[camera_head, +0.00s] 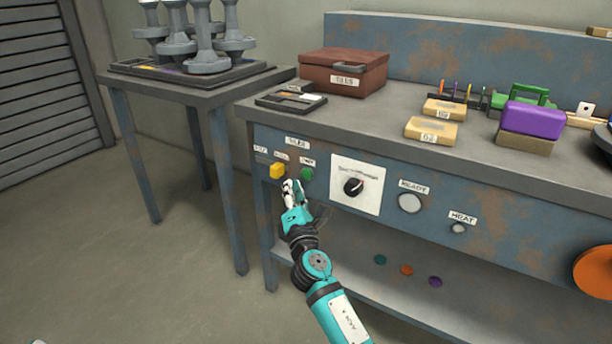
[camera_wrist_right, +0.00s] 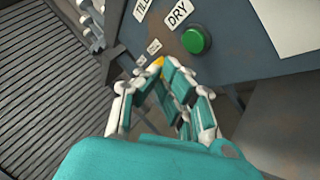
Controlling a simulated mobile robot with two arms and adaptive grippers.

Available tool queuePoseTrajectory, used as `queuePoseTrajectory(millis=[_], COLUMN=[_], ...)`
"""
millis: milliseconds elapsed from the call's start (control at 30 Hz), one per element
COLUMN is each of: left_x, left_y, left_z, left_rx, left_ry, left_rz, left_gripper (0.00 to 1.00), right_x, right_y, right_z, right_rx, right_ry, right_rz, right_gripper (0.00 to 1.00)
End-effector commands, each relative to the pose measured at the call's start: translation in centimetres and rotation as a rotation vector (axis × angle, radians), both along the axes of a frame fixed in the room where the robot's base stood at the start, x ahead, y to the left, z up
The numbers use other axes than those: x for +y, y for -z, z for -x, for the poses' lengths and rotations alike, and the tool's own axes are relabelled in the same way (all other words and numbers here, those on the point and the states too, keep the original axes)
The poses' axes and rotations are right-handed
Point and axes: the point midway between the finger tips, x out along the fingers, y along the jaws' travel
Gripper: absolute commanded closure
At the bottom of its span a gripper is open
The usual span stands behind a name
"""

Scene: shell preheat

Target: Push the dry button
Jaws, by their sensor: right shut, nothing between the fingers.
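The dry button is a round green button (camera_head: 307,174) on the front panel of the workbench. In the right wrist view the green button (camera_wrist_right: 196,40) sits beside a label reading DRY. A yellow button (camera_head: 277,171) is to its left, and its tip (camera_wrist_right: 158,62) shows just past my fingers in the wrist view. My right gripper (camera_head: 291,188) is shut and empty, in front of the panel, just below and left of the green button. I see a gap between the fingertips and the green button in the wrist view.
A dial (camera_head: 353,186) on a white plate, a ready lamp (camera_head: 409,203) and a heat button (camera_head: 458,228) lie right along the panel. A brown box (camera_head: 343,73) and yellow blocks (camera_head: 432,130) stand on the bench. A side table (camera_head: 190,88) stands left; the floor before it is clear.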

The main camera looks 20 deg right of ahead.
Motion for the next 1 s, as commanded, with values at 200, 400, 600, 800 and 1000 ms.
queuePoseTrajectory(millis=[200,400,600,800,1000], left_x=[0.0,0.0,0.0,0.0,0.0], left_y=[0.3,0.3,0.3,0.3,0.3], left_z=[0.0,0.0,0.0,0.0,0.0], left_rx=[0.001,0.001,0.001,0.001,0.001], left_ry=[0.000,0.000,0.000,0.000,0.000], left_rz=[0.000,0.000,0.000,0.000,0.000], left_gripper=[0.39,0.39,0.39,0.39,0.39], right_x=[-1.4,-1.7,-1.7,-1.7,-1.6], right_y=[0.0,0.0,0.0,0.0,0.0], right_z=[-1.1,-1.3,-1.3,-1.3,-1.3], right_rx=[0.000,0.001,0.001,0.001,0.001], right_ry=[0.000,0.001,0.000,0.000,0.000], right_rz=[0.000,0.000,-0.001,-0.001,-0.001], right_gripper=[1.00,1.00,1.00,1.00,1.00])
